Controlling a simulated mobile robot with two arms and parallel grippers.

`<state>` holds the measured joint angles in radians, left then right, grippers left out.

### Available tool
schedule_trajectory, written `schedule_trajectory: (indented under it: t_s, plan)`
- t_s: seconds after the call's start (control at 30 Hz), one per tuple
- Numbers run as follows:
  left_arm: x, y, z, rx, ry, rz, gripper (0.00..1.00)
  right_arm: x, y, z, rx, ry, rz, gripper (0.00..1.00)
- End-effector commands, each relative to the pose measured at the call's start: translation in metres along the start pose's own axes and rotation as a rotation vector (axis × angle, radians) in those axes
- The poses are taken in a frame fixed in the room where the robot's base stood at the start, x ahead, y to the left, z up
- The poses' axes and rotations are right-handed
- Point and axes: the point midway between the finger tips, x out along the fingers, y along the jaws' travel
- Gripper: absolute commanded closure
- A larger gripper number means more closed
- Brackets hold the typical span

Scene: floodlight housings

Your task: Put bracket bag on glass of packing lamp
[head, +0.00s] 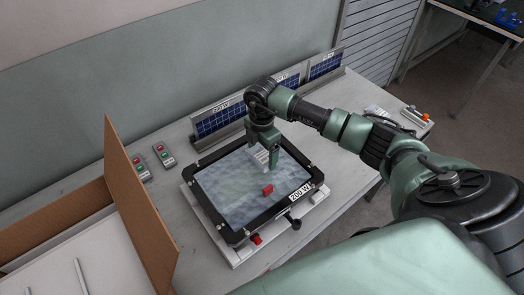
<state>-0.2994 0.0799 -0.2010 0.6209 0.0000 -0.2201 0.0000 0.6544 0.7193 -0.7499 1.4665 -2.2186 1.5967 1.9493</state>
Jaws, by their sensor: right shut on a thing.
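The packing lamp (222,188) lies flat on the table as a black-framed floodlight with a grey, cloudy glass face and a "200 W" label at its front right corner. My right gripper (265,158) points down over the back right part of the glass. It is shut on a small pale bag (260,155), taken to be the bracket bag, partly hidden by the fingers. I cannot tell whether the bag touches the glass. A small red block (267,190) shows on or just over the glass, in front of the gripper. My left gripper is not in view.
An open cardboard box (140,205) stands at the left. Small solar panels (218,118) stand in a rack behind the lamp. Two button boxes (163,155) lie left of the lamp. Small parts (415,117) lie at the table's right end.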

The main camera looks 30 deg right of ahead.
Motion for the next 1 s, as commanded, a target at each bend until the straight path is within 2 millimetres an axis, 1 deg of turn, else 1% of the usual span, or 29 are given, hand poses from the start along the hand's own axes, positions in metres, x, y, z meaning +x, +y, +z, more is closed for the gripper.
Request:
schedule_trajectory:
  t_s: [0.1, 0.13, 0.17, 0.37, 0.47, 0.57, 0.8, 0.9, 1.0]
  plan:
    - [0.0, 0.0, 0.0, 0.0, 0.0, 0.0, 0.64, -0.001, 0.0, 0.0, 0.0, 0.0, 0.0, 0.61]
    - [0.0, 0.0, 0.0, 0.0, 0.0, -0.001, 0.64, -0.001, 0.0, 0.0, 0.0, 0.0, 0.0, 0.09]
    - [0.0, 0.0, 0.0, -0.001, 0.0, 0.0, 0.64, -0.001, 0.0, 0.0, 0.0, 0.0, 0.0, 0.0]
    - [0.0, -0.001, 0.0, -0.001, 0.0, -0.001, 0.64, 0.0, 0.0, 0.0, 0.0, 0.0, -0.001, 0.0]
    - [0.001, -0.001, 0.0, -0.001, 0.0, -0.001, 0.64, -0.003, 0.0, 0.0, 0.0, 0.0, 0.001, 0.0]
    - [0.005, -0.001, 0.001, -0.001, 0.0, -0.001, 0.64, -0.014, 0.001, 0.0, -0.001, -0.001, 0.004, 0.0]
    - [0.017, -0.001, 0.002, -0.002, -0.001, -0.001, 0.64, -0.055, 0.001, 0.0, -0.001, -0.001, 0.004, 0.0]
    - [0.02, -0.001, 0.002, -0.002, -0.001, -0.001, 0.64, -0.068, 0.001, 0.0, -0.001, 0.0, 0.003, 0.0]
    - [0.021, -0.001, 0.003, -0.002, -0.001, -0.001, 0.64, -0.075, 0.0, 0.0, 0.001, -0.001, 0.001, 0.0]
